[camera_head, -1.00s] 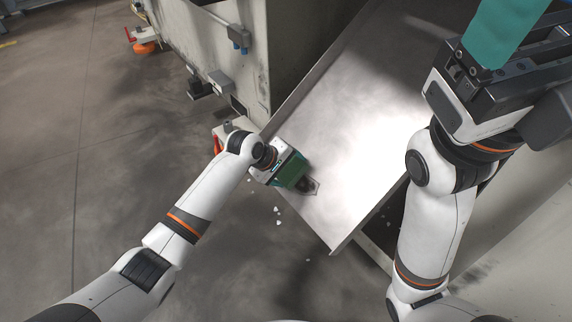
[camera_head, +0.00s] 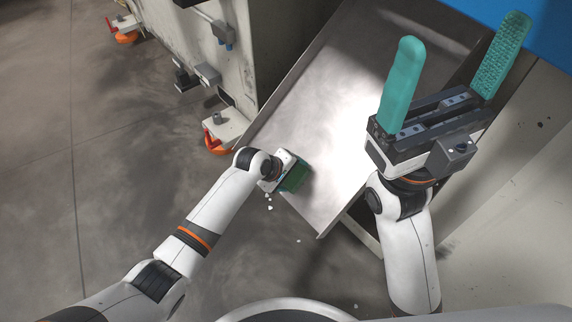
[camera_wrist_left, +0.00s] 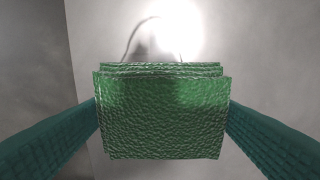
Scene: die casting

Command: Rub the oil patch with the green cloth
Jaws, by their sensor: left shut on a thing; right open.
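The green cloth (camera_head: 295,178) is a folded pad in my left gripper (camera_head: 290,173), over the lower left part of the sloping metal tray (camera_head: 345,120). In the left wrist view the cloth (camera_wrist_left: 163,118) sits between the two teal fingers, which are shut on it. I cannot tell whether it touches the metal. A faint curved outline (camera_wrist_left: 133,35) shows on the grey surface beyond the cloth; it may be the oil patch's edge. The rest of the patch is hidden in the head view. My right gripper (camera_head: 464,32) is open and empty, its fingers pointing up, above the tray's right side.
The tray has a raised left rim (camera_head: 290,85). A worn grey machine housing (camera_head: 210,60) stands left of it, with an orange-red foot (camera_head: 217,141) close to my left arm. Small white bits (camera_head: 269,207) lie on the floor. A blue surface (camera_head: 545,35) is at the upper right.

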